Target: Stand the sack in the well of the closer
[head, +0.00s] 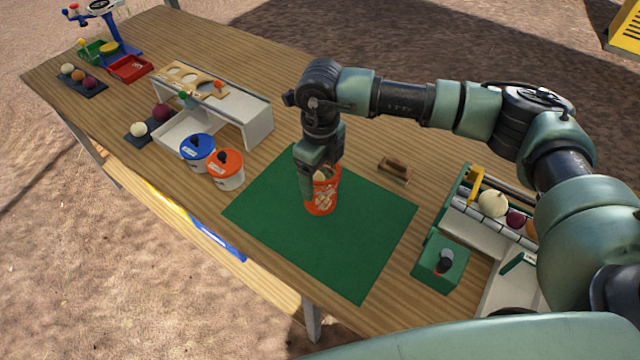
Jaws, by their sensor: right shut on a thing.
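The sack (321,198) is orange with pale print and stands upright on the green mat (345,255). Something pale shows at its top. My right gripper (316,172) points down at the sack and is shut on its upper rim; the fingertips are partly hidden. A green box (428,270) with a dark round part and a grey disc on top stands to the right of the mat; it seems to be the closer. I cannot make out its well clearly. My left gripper is not in view.
A small wooden block (394,169) lies beyond the mat. A blue-lidded bucket (198,160) and an orange-lidded bucket (228,178) stand left of it. A white stand (257,128) is behind them. A roller rack with onions (465,213) is at right. The mat's front is clear.

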